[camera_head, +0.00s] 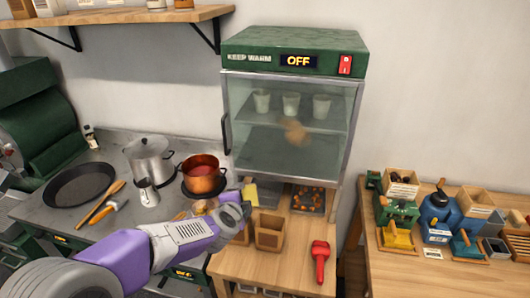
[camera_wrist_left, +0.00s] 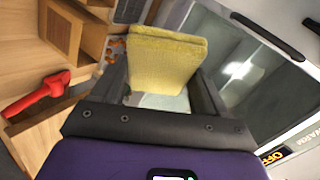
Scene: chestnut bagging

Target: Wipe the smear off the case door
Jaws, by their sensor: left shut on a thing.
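The warming case (camera_head: 290,53) has a green top, a display reading OFF and a closed glass door (camera_head: 260,150). A brown smear (camera_head: 293,131) shows on the door, right of its middle. My left gripper (camera_head: 243,206) is below the door's lower left corner, apart from the glass. It is shut on a yellow sponge (camera_head: 250,194), which stands up between the fingers in the left wrist view (camera_wrist_left: 166,62). The door glass also shows in the left wrist view (camera_wrist_left: 262,85), where I cannot make out the smear. My right gripper is not in view.
Wooden boxes (camera_head: 269,232), a tray of chestnuts (camera_head: 307,200) and a red-handled tool (camera_head: 320,258) are on the wooden counter below the case. A copper pot (camera_head: 204,178), a steel pot (camera_head: 149,158) and a black pan (camera_head: 80,184) stand left. The door handle (camera_head: 226,134) sticks out.

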